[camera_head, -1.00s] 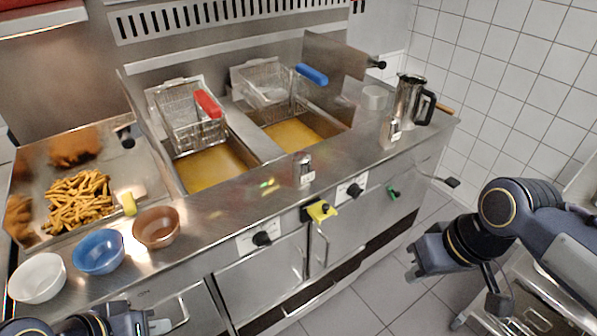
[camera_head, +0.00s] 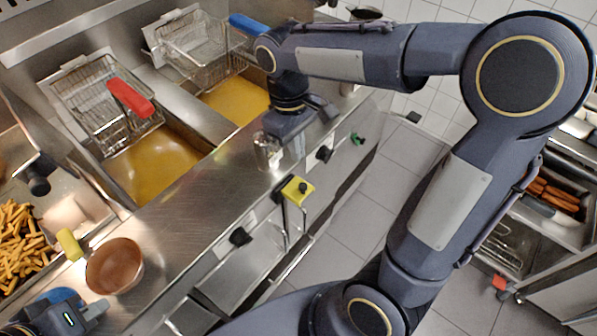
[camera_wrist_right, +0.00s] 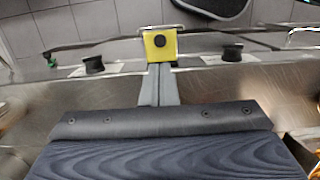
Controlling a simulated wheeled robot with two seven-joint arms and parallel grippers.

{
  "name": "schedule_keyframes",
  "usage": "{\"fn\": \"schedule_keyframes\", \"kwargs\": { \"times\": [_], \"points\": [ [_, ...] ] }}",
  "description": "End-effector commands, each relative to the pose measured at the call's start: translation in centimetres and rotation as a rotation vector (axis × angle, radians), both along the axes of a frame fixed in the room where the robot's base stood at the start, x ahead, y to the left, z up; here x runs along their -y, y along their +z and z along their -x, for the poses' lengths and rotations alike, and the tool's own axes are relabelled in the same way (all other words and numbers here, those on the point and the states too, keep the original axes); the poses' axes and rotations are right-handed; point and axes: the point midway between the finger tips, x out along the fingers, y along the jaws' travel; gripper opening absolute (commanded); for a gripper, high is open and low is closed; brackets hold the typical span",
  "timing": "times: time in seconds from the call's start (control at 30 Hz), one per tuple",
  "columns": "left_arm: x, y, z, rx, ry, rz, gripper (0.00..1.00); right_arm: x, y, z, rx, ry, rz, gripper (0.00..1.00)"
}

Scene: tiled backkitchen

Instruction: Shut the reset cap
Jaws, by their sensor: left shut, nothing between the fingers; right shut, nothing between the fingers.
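The yellow reset cap unit (camera_head: 297,190) with a dark round button sits on the fryer's front edge, between black knobs. It also shows in the right wrist view (camera_wrist_right: 160,45), upper middle. I cannot tell how far its cap stands open. My right gripper (camera_wrist_right: 159,72) is shut and empty, its grey fingertips right at the near edge of the yellow unit; I cannot tell if they touch. In the head view my right wrist hangs over the counter behind the unit, and its fingertips are hard to make out. My left gripper (camera_head: 97,309) is shut and empty at lower left, beside the copper bowl.
A metal shaker (camera_head: 267,152) stands on the counter close to my right gripper. The copper bowl (camera_head: 114,266), a yellow-handled tool (camera_head: 69,244) and fries (camera_head: 18,238) are at left. Fryer baskets with red (camera_head: 130,97) and blue handles stand behind. Floor in front is open.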

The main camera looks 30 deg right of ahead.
Motion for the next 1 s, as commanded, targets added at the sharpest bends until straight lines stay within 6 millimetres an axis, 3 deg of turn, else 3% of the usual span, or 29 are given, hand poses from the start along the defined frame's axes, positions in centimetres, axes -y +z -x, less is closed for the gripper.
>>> {"fn": "schedule_keyframes", "kwargs": {
  "times": [0.2, 0.4, 0.6, 1.0],
  "points": [
    [0.0, -0.2, 0.0, 0.0, 0.0, 0.0, 0.0, 0.2, -4.8, 0.7, -0.004, -0.001, 0.001, 0.0],
    [0.0, -0.1, 0.0, 0.0, 0.0, 0.0, 0.0, 0.3, -7.6, 1.0, -0.002, -0.001, 0.0, 0.0],
    [0.0, 0.0, 0.0, 0.0, 0.0, 0.0, 0.0, 0.3, -8.6, 1.1, 0.0, -0.002, -0.001, 0.0],
    [0.0, -0.2, 0.0, 0.0, 0.0, 0.0, 0.0, 0.4, -8.7, 1.0, 0.006, -0.001, -0.002, 0.0]
  ]
}}
